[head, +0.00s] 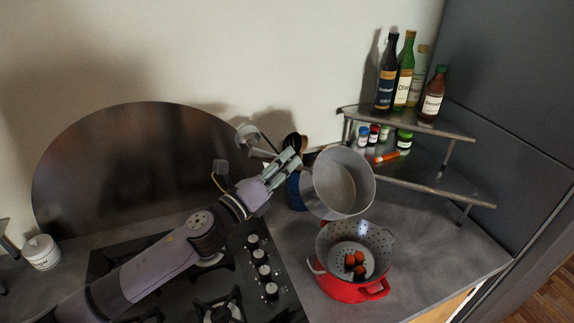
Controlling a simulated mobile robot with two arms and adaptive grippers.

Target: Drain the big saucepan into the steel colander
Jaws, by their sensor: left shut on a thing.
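The big saucepan (345,183) is grey metal and is held in the air above the counter, tilted so its inside faces me. No contents show in it. My left gripper (292,163) is shut on the saucepan at its handle side, left of the pan. The steel colander (328,237) sits below the saucepan, in or on a red pot (352,291). Several orange-brown pieces (354,263) lie in the colander. The pan's lower edge is just above the colander's back rim. My right gripper is not in view.
A black gas hob (240,295) lies under my left arm. A blue utensil holder (295,192) stands behind the gripper. A two-level corner shelf (440,183) with bottles (404,75) and small jars stands at right. Counter right of the red pot is clear.

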